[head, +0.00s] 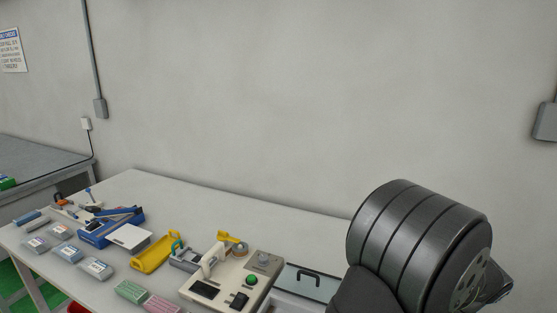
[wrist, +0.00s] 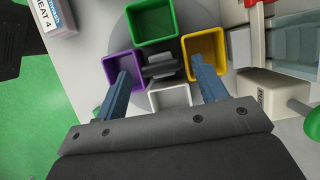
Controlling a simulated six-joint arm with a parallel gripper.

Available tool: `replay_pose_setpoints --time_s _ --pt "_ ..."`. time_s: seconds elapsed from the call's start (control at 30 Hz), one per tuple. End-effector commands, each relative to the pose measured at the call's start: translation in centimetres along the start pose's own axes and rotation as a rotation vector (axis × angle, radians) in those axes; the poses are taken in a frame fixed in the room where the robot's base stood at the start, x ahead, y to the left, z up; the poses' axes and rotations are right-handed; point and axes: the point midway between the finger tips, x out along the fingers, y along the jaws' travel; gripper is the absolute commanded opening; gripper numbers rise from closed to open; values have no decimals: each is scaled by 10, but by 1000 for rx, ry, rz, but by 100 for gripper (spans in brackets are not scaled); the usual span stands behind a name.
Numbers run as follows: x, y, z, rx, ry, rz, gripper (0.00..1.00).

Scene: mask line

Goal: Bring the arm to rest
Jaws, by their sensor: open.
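My gripper (wrist: 160,93) shows in the wrist view with its two blue-grey fingers spread apart. It is open, and nothing shows held between the fingertips. The fingers reach over a round grey carousel with a green bin (wrist: 152,22), a purple bin (wrist: 123,70), a yellow bin (wrist: 205,52) and a white bin (wrist: 171,96). The left finger overlaps the purple bin and the right finger overlaps the yellow bin; I cannot tell whether they touch. In the head view a dark, ribbed part of my arm fills the lower right, and my gripper is out of sight.
The white table (head: 140,187) carries a yellow tray (head: 155,252), a beige machine with a green button (head: 251,281), a blue tool box (head: 110,228) and several clear boxes. A beige block (wrist: 268,92) stands right of the bins.

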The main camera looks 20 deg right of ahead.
Motion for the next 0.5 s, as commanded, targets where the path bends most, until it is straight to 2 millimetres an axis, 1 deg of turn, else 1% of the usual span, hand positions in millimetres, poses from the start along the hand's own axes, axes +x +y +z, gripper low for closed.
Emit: replay_pose_setpoints --time_s 0.03,0.17,0.5 --pt "5 0 0 0 -1 2 65" --pt "11 0 0 -1 0 0 65" --pt "12 0 0 -1 1 0 65"
